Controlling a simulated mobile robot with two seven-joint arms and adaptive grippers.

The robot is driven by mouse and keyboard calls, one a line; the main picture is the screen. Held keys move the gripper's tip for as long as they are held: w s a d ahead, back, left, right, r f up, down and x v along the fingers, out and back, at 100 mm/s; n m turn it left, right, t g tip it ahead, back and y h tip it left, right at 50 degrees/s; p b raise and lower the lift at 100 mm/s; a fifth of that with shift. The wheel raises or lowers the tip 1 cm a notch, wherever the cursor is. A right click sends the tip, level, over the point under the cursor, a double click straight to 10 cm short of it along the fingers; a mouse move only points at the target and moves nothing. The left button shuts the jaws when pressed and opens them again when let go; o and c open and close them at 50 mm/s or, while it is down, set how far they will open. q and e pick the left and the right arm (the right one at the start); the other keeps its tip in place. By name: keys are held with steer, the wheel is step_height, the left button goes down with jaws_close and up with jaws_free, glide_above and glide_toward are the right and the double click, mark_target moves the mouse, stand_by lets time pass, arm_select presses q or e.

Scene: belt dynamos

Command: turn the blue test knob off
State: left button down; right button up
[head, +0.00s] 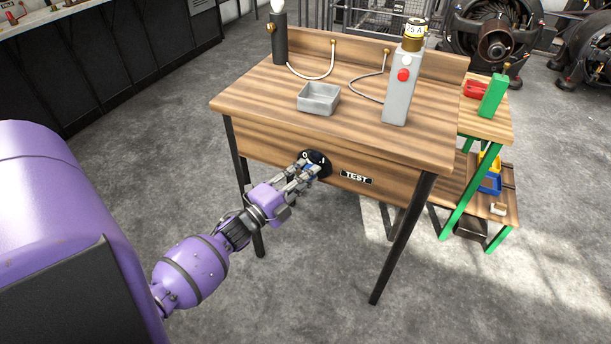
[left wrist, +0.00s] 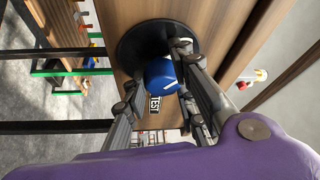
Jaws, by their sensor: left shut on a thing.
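The blue test knob (left wrist: 161,76) sits on a round black plate (left wrist: 143,42) on the front panel of the wooden bench. In the head view the black plate (head: 315,158) carries white marks, and the knob (head: 309,167) is mostly hidden by my fingers. My left gripper (head: 307,172) is at the knob, its fingers on either side of it. In the left wrist view the left gripper (left wrist: 166,75) is shut on the knob, which shows a white pointer line. A black TEST label (head: 356,177) is to the right of the plate. My right gripper is not in view.
On the wooden bench (head: 250,95) stand a grey tray (head: 318,98), a grey box with a red button (head: 402,88) and a dark lamp post (head: 278,38). A green-legged side table (head: 487,125) adjoins on the right. The floor in front is clear.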

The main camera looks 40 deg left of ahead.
arm_select(q)
steer(key=shift+s+d+f, duration=0.1)
steer(key=shift+s+f, duration=0.1)
steer(key=shift+f, duration=0.4)
steer(key=c, duration=1.6)
jaws_free()
steer(key=shift+o, duration=0.2)
steer(key=shift+w+r, duration=0.1)
steer(key=shift+r, duration=0.1)
steer(key=shift+r, duration=0.1)
steer(key=s+a+f, duration=0.1)
steer(key=s, duration=1)
steer(key=shift+s+a, duration=0.35)
steer(key=shift+s, duration=0.05)
steer(key=shift+f, duration=0.1)
